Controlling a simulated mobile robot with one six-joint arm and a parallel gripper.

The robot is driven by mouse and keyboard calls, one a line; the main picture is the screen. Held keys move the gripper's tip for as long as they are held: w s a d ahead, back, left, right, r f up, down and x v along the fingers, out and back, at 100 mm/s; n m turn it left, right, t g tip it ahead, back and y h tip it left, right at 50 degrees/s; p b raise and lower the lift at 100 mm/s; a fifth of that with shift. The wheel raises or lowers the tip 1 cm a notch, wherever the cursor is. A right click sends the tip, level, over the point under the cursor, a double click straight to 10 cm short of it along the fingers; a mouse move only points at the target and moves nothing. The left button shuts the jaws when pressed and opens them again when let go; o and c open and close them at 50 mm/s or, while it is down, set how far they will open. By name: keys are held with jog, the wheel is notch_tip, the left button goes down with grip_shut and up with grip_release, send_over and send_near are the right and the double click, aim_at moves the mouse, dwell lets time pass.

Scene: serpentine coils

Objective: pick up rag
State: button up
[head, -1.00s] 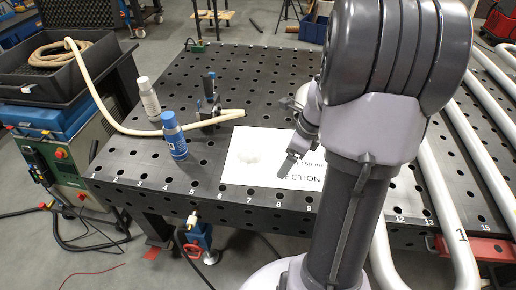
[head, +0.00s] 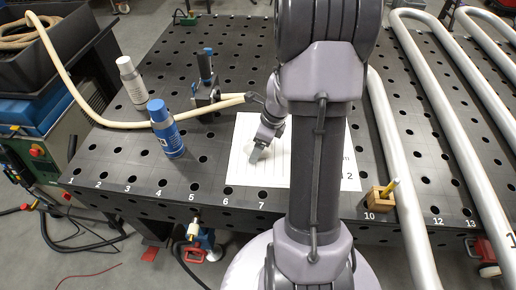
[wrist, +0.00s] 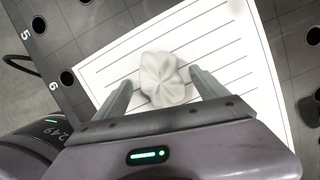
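The rag (wrist: 166,79) is a crumpled white cloth lying on a lined white sheet in the wrist view. My gripper (wrist: 162,88) is open, with one finger on each side of the rag. I cannot tell whether the fingers touch it. In the head view my gripper (head: 258,140) is low over the white sheet (head: 315,165). There the rag is mostly hidden behind my gripper and arm.
A blue spray can (head: 166,130) and a white can (head: 131,80) stand left of the sheet. A clamp (head: 206,82) and a cream hose (head: 60,85) lie near them. Long metal tubes (head: 393,150) and a small wooden block with a yellow item (head: 380,197) are to the right.

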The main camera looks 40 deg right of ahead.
jog(key=shift+w, duration=0.1)
jog(key=c, duration=1.3)
jog(key=shift+r+p, duration=0.4)
jog(key=shift+r, duration=0.15)
notch_tip(320, 180, up, 3)
jog(key=shift+f+p, duration=0.15)
jog(key=shift+p, duration=0.65)
jog(key=s+d, duration=0.1)
jog(key=s, duration=0.4)
jog(key=s+d+p, duration=0.1)
jog(key=s, duration=0.4)
jog(key=s+d+r+p, duration=0.1)
jog(key=s, duration=0.4)
jog(key=shift+s+d+r, duration=0.1)
jog(key=shift+s+d, duration=0.25)
